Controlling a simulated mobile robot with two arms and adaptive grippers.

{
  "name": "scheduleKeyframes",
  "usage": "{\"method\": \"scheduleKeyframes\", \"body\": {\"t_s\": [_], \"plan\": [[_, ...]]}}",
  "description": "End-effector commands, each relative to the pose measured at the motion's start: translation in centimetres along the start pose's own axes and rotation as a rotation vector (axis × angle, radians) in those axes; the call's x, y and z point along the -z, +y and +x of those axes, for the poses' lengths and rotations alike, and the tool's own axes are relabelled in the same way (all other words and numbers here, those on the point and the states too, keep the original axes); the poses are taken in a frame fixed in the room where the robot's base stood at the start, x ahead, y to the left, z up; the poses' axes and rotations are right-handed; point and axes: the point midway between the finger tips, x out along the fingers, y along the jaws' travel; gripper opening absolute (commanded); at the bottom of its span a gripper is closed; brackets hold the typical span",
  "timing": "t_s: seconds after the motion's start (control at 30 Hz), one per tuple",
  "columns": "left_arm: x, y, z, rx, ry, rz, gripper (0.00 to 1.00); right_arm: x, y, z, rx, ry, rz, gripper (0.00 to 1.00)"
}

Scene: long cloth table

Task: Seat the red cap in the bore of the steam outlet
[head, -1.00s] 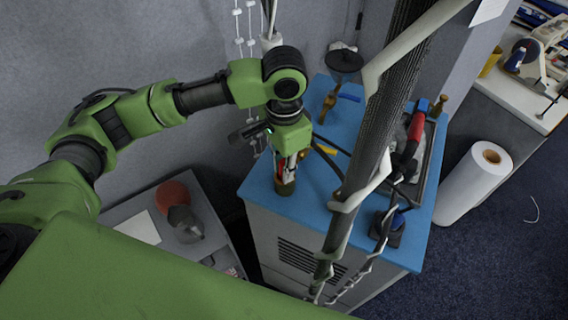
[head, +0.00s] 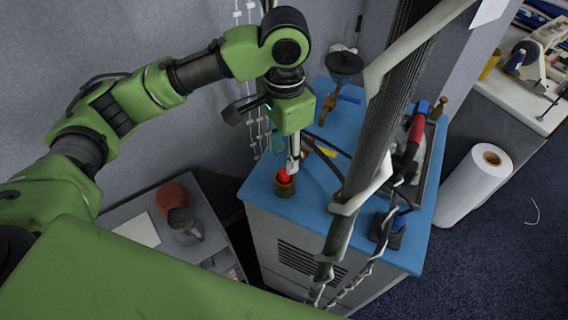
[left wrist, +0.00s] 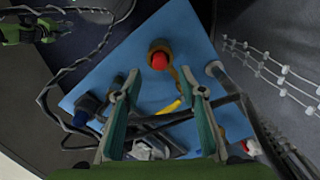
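The steam outlet (head: 285,188) is a short brass cylinder near the front left corner of the blue table top; it also shows in the left wrist view (left wrist: 160,46). The red cap (head: 284,175) sits at the outlet's mouth, with its rounded red top showing; it is also in the left wrist view (left wrist: 159,61). How deep it sits in the bore is hidden. My left gripper (head: 293,166) is just above the cap, pointing down. In the left wrist view its fingers (left wrist: 164,88) are apart and empty, clear of the cap.
A dark mesh column (head: 378,125) crosses in front. A white roll (head: 475,185) stands on the floor at right.

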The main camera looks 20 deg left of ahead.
Motion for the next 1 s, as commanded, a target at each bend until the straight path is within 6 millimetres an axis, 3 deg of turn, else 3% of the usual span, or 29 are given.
{"method": "scheduleKeyframes", "body": {"t_s": [0.1, 0.3, 1.0], "plan": [[0.1, 0.0, -2.5, 0.001, 0.004, 0.001, 0.37, 0.0, 0.0, 0.0, 0.000, 0.000, 0.000, 0.24], [0.0, 0.0, -4.8, 0.000, 0.002, 0.000, 0.37, 0.0, -0.1, 0.0, 0.001, 0.000, 0.000, 0.24], [0.0, 0.0, -5.2, 0.000, 0.000, 0.000, 0.37, 0.1, -0.1, 0.0, 0.000, 0.001, 0.001, 0.24]]}}
